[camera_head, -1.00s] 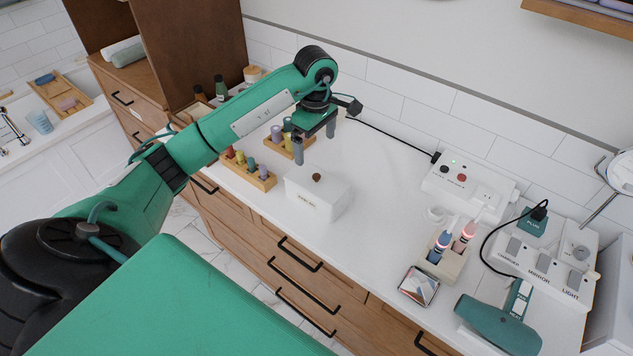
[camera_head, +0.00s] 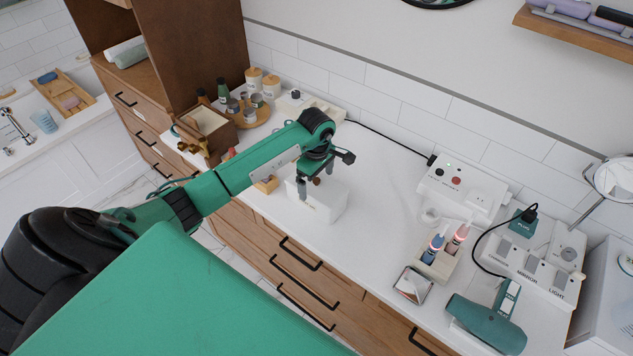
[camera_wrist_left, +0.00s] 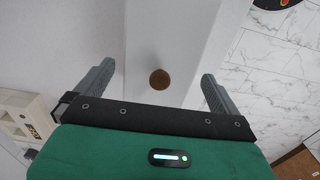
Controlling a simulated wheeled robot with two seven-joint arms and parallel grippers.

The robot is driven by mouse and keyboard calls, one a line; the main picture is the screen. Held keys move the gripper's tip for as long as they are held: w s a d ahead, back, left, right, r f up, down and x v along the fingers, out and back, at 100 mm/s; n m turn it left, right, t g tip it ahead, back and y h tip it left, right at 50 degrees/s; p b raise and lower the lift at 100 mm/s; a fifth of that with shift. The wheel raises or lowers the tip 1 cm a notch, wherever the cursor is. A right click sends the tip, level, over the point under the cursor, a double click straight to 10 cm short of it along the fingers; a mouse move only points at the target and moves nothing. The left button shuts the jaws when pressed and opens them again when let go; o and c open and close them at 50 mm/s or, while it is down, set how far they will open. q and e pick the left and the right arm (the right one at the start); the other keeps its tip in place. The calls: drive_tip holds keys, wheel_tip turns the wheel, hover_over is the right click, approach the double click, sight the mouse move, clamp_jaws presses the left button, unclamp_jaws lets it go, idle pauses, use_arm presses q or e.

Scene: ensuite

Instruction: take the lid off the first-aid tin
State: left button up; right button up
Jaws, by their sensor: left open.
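The first-aid tin (camera_head: 325,206) is a white box with faint lettering on its front, standing on the white counter. Its white lid (camera_head: 338,190) is on it and carries a small round brown knob (camera_head: 316,181). My left gripper (camera_head: 316,182) is open above the tin, its fingers pointing down on either side of the knob. In the left wrist view the knob (camera_wrist_left: 160,79) lies between the two open fingers (camera_wrist_left: 155,85), touching neither. The gripper hides part of the lid in the head view. My right gripper is not in view.
A tray of bottles and jars (camera_head: 256,118) and an open wooden box (camera_head: 206,130) stand behind my left arm. To the right are a white switch box (camera_head: 462,188), a toothbrush holder (camera_head: 440,262) and a teal hair dryer (camera_head: 485,325). The counter right of the tin is clear.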

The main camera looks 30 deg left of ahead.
use_arm(q)
drive_tip(key=shift+f, duration=0.2)
drive_tip(key=c, duration=0.9)
drive_tip(key=shift+r, duration=0.15)
